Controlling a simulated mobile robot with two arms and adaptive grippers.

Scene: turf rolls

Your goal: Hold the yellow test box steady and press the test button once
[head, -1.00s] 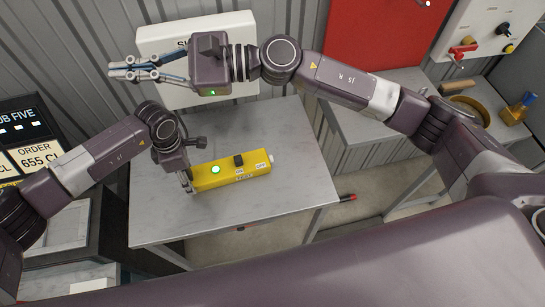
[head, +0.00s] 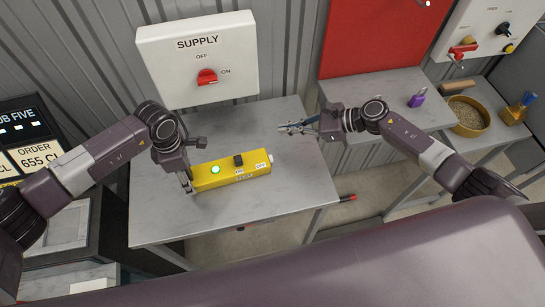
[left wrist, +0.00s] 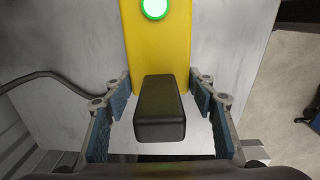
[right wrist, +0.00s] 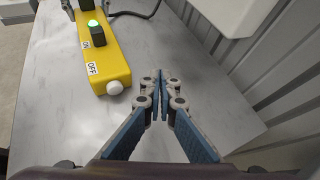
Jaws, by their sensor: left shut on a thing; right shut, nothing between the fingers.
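The yellow test box (head: 205,183) lies on the grey table. A lit green lamp (head: 215,169) and a black switch (head: 238,160) are on its top, with ON and OFF labels. A white button (right wrist: 115,88) sticks out of its end, on the right in the head view. My left gripper (head: 188,185) is shut on the box's left end; in the left wrist view a black block (left wrist: 160,112) shows between its fingers. My right gripper (head: 282,129) is shut and empty, above the table and apart from the white button; its closed tips show in the right wrist view (right wrist: 158,77).
A white SUPPLY box (head: 240,60) with a red knob (head: 207,77) is on the wall behind the table. A second table at right bears a purple padlock (head: 417,98). A round tray (head: 470,117) stands further right. Table (head: 285,200) room in front of the box is clear.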

